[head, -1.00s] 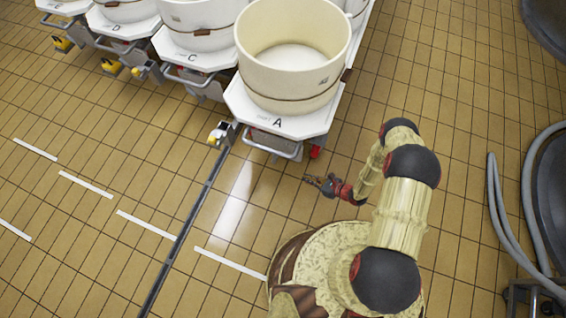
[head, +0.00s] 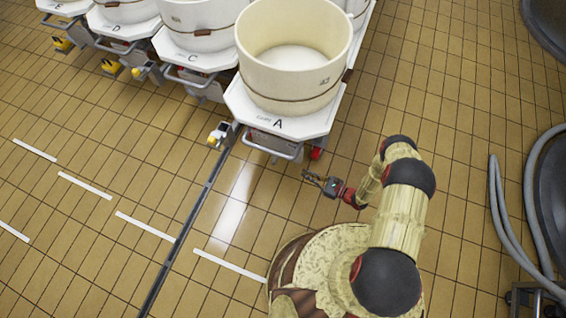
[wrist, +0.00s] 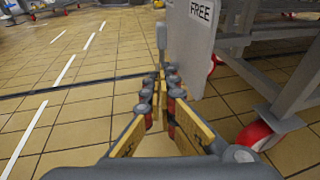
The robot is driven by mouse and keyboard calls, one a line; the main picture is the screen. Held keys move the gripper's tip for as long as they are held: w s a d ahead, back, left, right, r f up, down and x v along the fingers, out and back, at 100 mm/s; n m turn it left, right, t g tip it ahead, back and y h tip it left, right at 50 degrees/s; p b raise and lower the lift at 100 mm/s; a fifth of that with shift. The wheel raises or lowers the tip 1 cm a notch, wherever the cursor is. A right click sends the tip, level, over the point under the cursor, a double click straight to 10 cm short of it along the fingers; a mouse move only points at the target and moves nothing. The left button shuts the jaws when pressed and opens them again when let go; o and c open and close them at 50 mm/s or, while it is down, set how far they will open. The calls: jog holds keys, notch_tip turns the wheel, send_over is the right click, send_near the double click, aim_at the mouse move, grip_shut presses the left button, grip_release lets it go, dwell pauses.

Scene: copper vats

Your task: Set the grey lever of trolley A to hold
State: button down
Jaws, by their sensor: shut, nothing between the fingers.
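Trolley A (head: 236,100) stands at the upper middle of the head view, with a cream tub on its white top. In the wrist view, its grey frame (wrist: 272,75) fills the right side. A pale grey plate marked FREE (wrist: 190,45) hangs beyond my fingers. A narrow dark grey upright piece (wrist: 161,36) shows at its left edge; I cannot tell if it is the lever. In the head view, the lever cannot be made out. My gripper (head: 306,174) is shut and empty, low in front of the trolley.
A red caster (head: 316,154) is under trolley A; a red wheel (wrist: 258,135) shows close on the right in the wrist view. A dark floor rail (head: 190,216) runs left of the trolley. Trolley C (head: 187,58) stands to the left. The tiled floor right of trolley A is clear.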

jog(key=b, duration=0.4)
send_near(275, 158)
jog(key=w+a+f, duration=0.2)
jog(key=a+f, duration=0.1)
jog(key=shift+w+a, duration=0.6)
jog(key=shift+a, duration=0.15)
